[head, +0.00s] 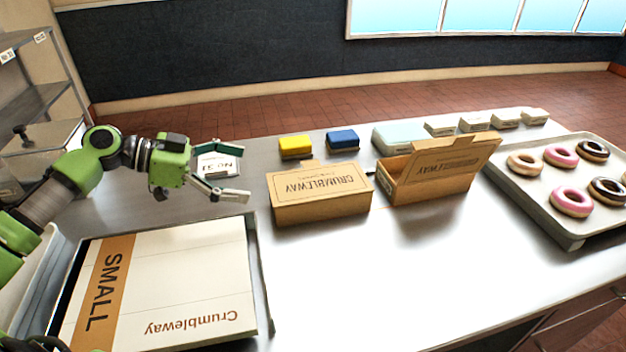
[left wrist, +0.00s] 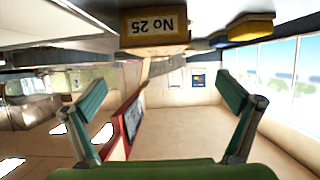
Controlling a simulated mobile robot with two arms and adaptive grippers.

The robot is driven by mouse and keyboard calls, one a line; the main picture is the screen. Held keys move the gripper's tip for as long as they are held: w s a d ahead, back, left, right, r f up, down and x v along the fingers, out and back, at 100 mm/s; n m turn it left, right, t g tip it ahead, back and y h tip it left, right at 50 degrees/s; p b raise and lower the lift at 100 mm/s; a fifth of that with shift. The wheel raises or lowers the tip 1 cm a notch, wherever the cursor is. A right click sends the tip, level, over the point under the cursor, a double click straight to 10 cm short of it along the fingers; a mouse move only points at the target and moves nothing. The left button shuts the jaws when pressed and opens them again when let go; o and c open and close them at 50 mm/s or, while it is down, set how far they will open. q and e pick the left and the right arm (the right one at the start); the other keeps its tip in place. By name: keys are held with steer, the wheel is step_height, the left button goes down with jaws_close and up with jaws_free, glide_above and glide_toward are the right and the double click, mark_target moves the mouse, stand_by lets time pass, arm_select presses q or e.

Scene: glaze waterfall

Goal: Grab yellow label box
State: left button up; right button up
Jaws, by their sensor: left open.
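A small yellow box (head: 295,147) with a dark lower part sits on the steel counter behind the nearer cardboard carton. It also shows at the upper right of the left wrist view (left wrist: 252,30), where the picture is upside down. My left gripper (head: 242,173) is open and empty, left of the yellow box and apart from it, with its fingers pointing right. Its two fingers also show in the left wrist view (left wrist: 161,92), with nothing between them. My right gripper is not in view.
A blue box (head: 342,140) stands right of the yellow one. Two Crumbleway cartons (head: 320,207) (head: 408,187) stand in front. A white numbered card (head: 217,165) is beside my gripper. A tray of flat boxes (head: 262,300) is front left; a donut tray (head: 545,212) is right.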

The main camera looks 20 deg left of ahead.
mark_target(297, 184)
arm_select(q)
steer(key=p+x, duration=0.2)
steer(key=x, duration=0.5)
steer(key=shift+w+d, duration=0.2)
steer(key=shift+d, duration=0.1)
steer(key=shift+w+d+f, duration=0.15)
steer(key=shift+w+d, duration=0.05)
steer(key=shift+d, duration=0.15)
steer(key=p+x, duration=0.1)
steer(key=x, duration=0.1)
steer(key=p+x, duration=0.1)
steer(key=x, duration=0.1)
steer(key=shift+s+f+p, duration=0.15)
steer(key=shift+f+p, duration=0.15)
steer(key=shift+w+d+f, duration=0.3)
steer(key=shift+d+f, duration=0.05)
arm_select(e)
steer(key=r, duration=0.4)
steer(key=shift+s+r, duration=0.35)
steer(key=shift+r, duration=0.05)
arm_select(q)
steer(key=c, duration=1.2)
